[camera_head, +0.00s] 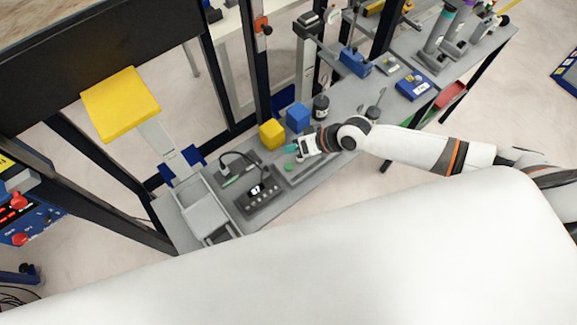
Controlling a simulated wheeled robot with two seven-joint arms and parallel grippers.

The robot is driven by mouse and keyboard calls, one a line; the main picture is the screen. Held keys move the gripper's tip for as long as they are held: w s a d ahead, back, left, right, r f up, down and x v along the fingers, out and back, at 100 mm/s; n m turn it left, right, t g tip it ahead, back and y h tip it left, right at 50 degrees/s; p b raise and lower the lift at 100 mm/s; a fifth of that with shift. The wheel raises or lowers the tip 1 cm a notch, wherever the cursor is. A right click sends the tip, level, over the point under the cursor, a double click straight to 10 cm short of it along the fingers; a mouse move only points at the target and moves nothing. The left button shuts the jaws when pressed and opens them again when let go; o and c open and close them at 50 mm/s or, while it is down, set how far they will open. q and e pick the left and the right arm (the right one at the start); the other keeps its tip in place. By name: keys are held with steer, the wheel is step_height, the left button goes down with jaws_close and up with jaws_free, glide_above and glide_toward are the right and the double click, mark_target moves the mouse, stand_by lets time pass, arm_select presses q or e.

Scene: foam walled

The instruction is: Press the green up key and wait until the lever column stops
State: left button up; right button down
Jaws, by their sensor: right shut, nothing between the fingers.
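My right arm comes in from the right over the grey table. Its gripper (291,149) is shut and empty, with the fingertips pointing left, close to a low grey panel (305,167) on the table. A small green spot (288,168), likely the green up key, shows at the panel's left end, just below the fingertips in the picture. I cannot tell whether the fingertips touch anything. A grey column with a black top (306,65) stands behind the table; I cannot tell if it is the lever column. My left gripper is not in view.
A yellow block (272,133) and a blue block (297,117) sit just behind the gripper. A black box with a small display (259,194) and a grey tray (203,210) are to the left. A yellow plate (121,104) stands at upper left. Dark frame posts rise behind.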

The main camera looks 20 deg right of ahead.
mark_target(288, 167)
step_height(288, 167, down, 7)
steer(key=b, duration=0.5)
steer(key=shift+f+b, duration=0.2)
steer(key=shift+b, duration=0.2)
stand_by(1.4)
steer(key=shift+f+b, duration=0.35)
steer(key=shift+f, duration=0.05)
